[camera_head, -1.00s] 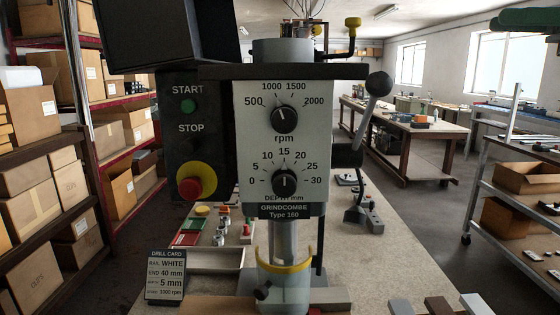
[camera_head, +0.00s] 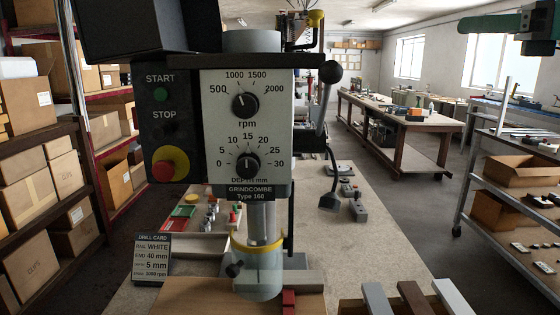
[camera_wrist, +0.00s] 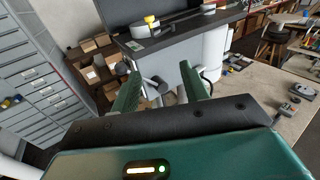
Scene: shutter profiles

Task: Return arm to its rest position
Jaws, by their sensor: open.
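My gripper (camera_wrist: 162,84) shows in the wrist view with its two green fingers spread apart. Nothing is between the fingertips; the drill press (camera_wrist: 180,70) stands beyond them. In the head view a green part of my arm (camera_head: 480,27) reaches in at the top right, high above the metal shelf rack and well to the right of the drill press. I cannot make out the fingers in that view. The drill press (camera_head: 247,130) stands on the bench, with its lever (camera_head: 326,95) on its right side.
A drill card (camera_head: 153,258) stands left of the drill column. Several profiles (camera_head: 412,298) lie at the bottom right. Box shelves (camera_head: 30,150) line the left and a metal rack (camera_head: 510,150) stands at the right. A grey drawer cabinet (camera_wrist: 40,90) shows in the wrist view. Floor between bench and rack is clear.

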